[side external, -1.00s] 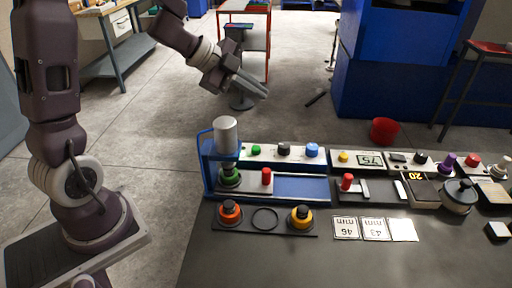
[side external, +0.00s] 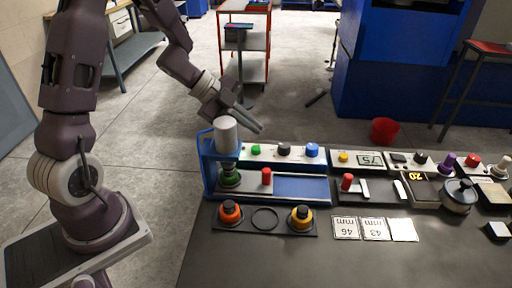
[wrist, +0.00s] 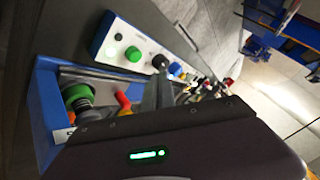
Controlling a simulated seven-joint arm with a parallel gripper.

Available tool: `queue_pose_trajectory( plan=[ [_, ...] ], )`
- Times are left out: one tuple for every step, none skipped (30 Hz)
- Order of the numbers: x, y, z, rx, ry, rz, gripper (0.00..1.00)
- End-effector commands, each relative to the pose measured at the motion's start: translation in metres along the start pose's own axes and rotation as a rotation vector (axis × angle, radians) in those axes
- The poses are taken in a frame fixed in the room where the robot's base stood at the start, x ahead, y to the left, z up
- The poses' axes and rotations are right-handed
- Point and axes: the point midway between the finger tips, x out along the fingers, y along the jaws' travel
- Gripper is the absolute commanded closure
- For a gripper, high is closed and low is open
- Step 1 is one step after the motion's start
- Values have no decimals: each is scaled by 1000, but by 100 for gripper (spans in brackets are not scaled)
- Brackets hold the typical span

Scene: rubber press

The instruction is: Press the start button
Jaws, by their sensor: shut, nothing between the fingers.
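A white button panel behind the press carries a green button (side external: 256,149), a black knob (side external: 284,149) and a blue button (side external: 312,150). Any label naming the start button is too small to read. The green button also shows in the wrist view (wrist: 133,54), with the black knob (wrist: 160,62) beside it. My gripper (side external: 259,130) is shut and empty. It hangs above the panel's left part, just above the green button in the side picture, apart from it. In the wrist view the shut fingers (wrist: 158,92) point toward the black knob.
The blue press frame (side external: 209,175) with a white cylinder (side external: 226,136) stands close left of my fingers. A red handle (side external: 267,177) rises in front of the panel.

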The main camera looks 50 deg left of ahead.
Motion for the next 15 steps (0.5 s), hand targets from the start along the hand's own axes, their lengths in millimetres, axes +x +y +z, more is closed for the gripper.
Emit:
queue_pose_trajectory(
  plan=[
    [5,4,4,-4,0,3,100],
    [8,6,6,-4,0,2,100],
    [11,8,8,-4,1,2,100],
    [13,10,9,-3,1,2,100],
    [15,11,11,-3,1,1,100],
    [17,13,12,-3,1,2,100],
    [18,14,13,-2,1,1,100],
    [20,14,14,-2,1,0,100],
    [21,15,15,-1,1,1,100],
    [21,16,15,0,1,1,100],
    [22,16,16,0,0,1,100],
    [22,16,16,0,0,0,100],
    [22,16,16,0,0,0,100],
    [22,16,16,0,0,0,100],
    [22,16,16,0,0,0,100]
  ],
)
